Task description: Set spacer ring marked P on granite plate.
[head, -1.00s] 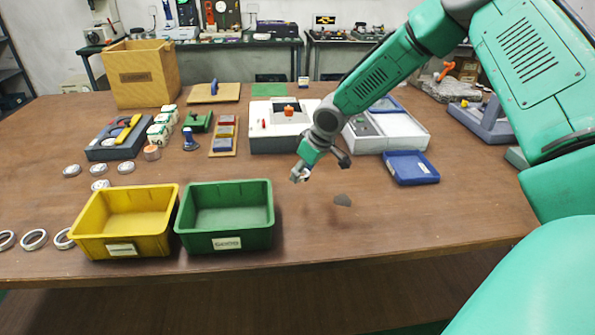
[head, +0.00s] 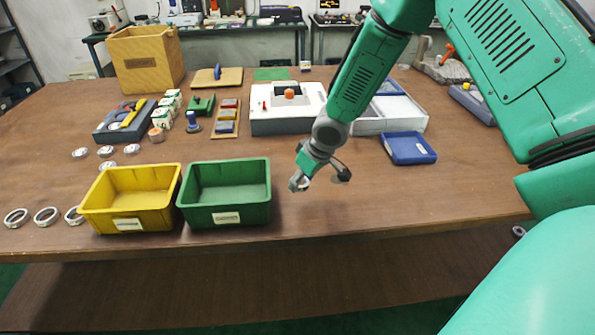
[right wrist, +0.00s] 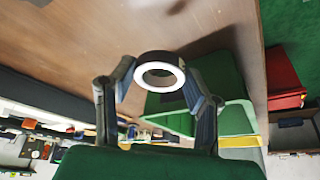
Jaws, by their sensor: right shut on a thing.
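My right gripper (head: 300,184) is in the air over the table's front part, right of the green bin. It is shut on a metal ring (right wrist: 160,64), which shows between the two fingertips in the right wrist view, with a bright flat face and a dark outer side. I cannot read any mark on it. In the head view the ring is very small and mostly hidden by the fingers. The granite plate (head: 447,73) appears as a speckled grey slab at the table's back right, apart from the gripper and partly hidden by my right arm. My left gripper is not in view.
A green bin (head: 225,214) and a yellow bin (head: 130,217) stand at the front. Several loose rings lie left of them. A blue tray (head: 409,148) and a white device (head: 287,121) stand behind the gripper. The table's right front is clear.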

